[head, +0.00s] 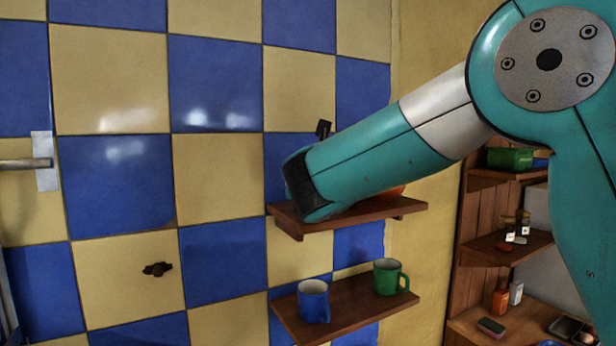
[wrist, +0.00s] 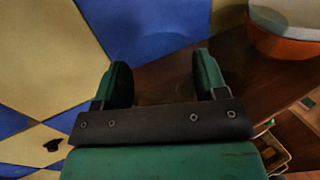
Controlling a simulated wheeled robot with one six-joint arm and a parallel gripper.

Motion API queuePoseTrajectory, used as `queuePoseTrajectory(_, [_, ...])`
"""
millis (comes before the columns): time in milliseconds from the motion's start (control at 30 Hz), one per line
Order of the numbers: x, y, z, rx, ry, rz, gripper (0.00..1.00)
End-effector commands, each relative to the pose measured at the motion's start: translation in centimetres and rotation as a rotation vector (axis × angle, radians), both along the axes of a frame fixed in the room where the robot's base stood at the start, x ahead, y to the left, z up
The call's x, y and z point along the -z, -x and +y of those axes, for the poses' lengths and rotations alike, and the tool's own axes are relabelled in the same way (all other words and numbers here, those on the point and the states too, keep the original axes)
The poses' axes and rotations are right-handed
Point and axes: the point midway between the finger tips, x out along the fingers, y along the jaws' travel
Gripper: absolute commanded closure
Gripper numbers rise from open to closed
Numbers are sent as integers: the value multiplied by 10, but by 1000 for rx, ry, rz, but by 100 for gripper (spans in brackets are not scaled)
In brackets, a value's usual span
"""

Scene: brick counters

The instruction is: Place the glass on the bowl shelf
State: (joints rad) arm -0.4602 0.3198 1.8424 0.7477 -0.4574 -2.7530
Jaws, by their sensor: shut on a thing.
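My gripper (wrist: 163,78) has its two green fingers apart, shut on the glass (wrist: 163,92), which is see-through and only faintly visible between them. The bowl shelf (head: 408,207) is the upper brown wooden shelf on the tiled wall; its board also fills the wrist view (wrist: 248,85) behind and right of the fingers. An orange bowl (head: 388,193) sits on it, mostly hidden by my arm in the head view. In the wrist view the bowl (wrist: 288,42) is at the upper right, apart from the fingers. In the head view my arm hides the fingers and glass. I cannot tell whether the glass touches the shelf.
A lower shelf (head: 345,309) holds a blue mug (head: 313,302) and a green mug (head: 388,277). Brown shelves with small items, including a green box (head: 509,158), stand at the right. A dark knob (head: 157,269) sticks out of the wall at the left.

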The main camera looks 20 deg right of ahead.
Motion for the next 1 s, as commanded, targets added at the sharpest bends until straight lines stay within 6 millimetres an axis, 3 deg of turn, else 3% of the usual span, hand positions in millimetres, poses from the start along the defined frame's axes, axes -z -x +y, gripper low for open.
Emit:
queuePoseTrajectory(233, [5,0,0,0,0,-1,66])
queuePoseTrajectory(267, [5,0,0,0,0,-1,32])
queuePoseTrajectory(400, [5,0,0,0,0,-1,4])
queuePoseTrajectory(767, [7,6,2,-2,0,-1,4])
queuePoseTrajectory(1000, [10,53,12,-6,-2,-5,4])
